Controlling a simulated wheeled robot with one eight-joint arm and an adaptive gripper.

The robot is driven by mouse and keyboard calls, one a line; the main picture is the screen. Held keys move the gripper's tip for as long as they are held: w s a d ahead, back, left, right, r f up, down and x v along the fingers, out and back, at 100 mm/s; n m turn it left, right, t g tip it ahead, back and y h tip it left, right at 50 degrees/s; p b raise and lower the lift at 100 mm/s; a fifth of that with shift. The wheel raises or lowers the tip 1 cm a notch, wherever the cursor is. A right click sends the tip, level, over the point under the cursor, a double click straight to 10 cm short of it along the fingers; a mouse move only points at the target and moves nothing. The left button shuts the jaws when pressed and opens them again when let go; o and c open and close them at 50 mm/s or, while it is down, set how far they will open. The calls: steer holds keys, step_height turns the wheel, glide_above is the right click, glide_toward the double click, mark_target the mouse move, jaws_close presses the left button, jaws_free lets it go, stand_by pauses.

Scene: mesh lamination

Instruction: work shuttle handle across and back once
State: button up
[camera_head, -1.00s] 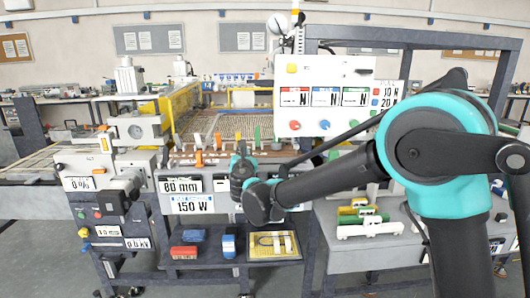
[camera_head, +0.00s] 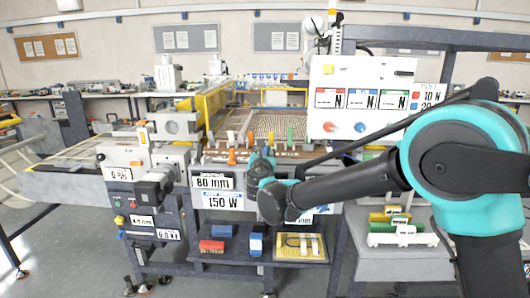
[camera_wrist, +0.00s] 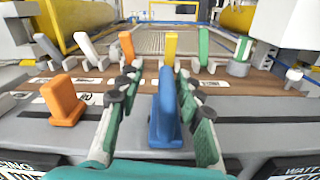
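A blue upright handle (camera_wrist: 165,112) stands on the grey front rail of the machine in the wrist view. My gripper (camera_wrist: 158,84) is open, with one finger on each side of the blue handle and gaps visible on both sides. An orange handle (camera_wrist: 62,101) stands further left on the same rail; it also shows in the head view (camera_head: 232,157). I cannot tell from the labels which one is the shuttle handle. In the head view my gripper (camera_head: 262,158) is over the front rail and hides the blue handle.
Behind the rail stands a row of levers, including orange (camera_wrist: 127,47), yellow (camera_wrist: 170,47) and green (camera_wrist: 203,46). The mesh bed (camera_head: 280,124) lies beyond. A white control panel (camera_head: 365,98) is on the right. A lower shelf (camera_head: 228,259) holds red and blue blocks.

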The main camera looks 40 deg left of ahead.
steer(key=shift+d, duration=0.1)
steer(key=v, duration=1.2)
steer(key=v, duration=0.5)
steer(key=x, duration=1.7)
steer(key=shift+w+d, duration=0.1)
steer(key=shift+w, duration=0.35)
jaws_close()
